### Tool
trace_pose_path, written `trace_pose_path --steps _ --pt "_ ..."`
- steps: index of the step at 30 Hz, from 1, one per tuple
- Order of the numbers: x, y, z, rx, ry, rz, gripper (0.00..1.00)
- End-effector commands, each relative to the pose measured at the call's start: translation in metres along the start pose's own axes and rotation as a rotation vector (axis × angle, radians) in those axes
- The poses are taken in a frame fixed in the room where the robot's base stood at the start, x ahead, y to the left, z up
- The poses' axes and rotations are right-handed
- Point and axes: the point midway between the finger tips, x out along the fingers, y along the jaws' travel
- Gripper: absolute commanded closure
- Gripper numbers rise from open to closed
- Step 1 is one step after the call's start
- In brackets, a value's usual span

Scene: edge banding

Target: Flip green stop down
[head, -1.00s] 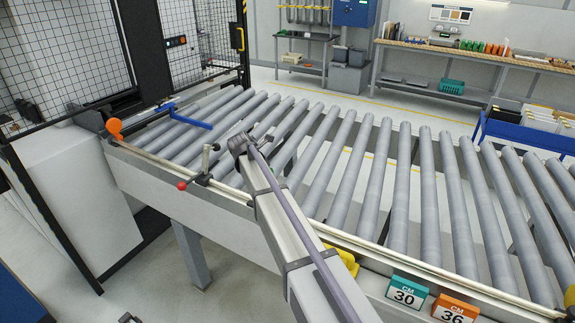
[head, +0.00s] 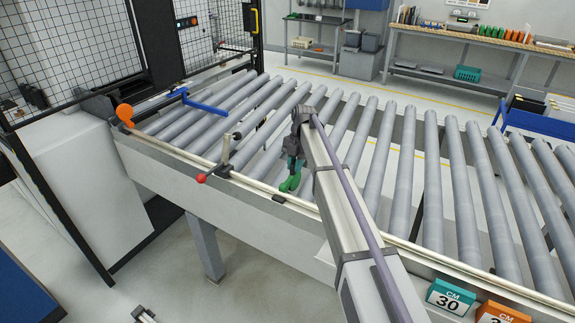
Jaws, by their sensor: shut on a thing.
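The green stop (head: 291,180) is at the conveyor's near side rail, partly hidden by my gripper and arm. Its lower end points down toward the rail. My gripper (head: 296,157) comes from above and is shut on the green stop's upper part. The exact finger contact is hard to make out at this size. The grey near rail (head: 243,184) runs under the stop.
Further left are a blue arm (head: 196,102) and an orange stop (head: 125,113). Teal "30" (head: 450,297) and orange "36" (head: 500,314) signs are at the right.

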Motion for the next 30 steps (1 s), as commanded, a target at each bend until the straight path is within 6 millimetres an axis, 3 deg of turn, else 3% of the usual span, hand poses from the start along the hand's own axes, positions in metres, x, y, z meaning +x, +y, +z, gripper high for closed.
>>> trace_pose_path --steps 18,19,27,30 --pt "0.0034 -0.0108 0.002 -0.001 0.055 0.0 1.0" --pt "0.0034 -0.0108 0.002 -0.001 0.055 0.0 0.82" --pt "0.003 -0.0103 0.0026 -0.001 0.053 0.0 0.57" --pt "0.0028 -0.0102 0.0027 -0.001 0.053 0.001 0.57"
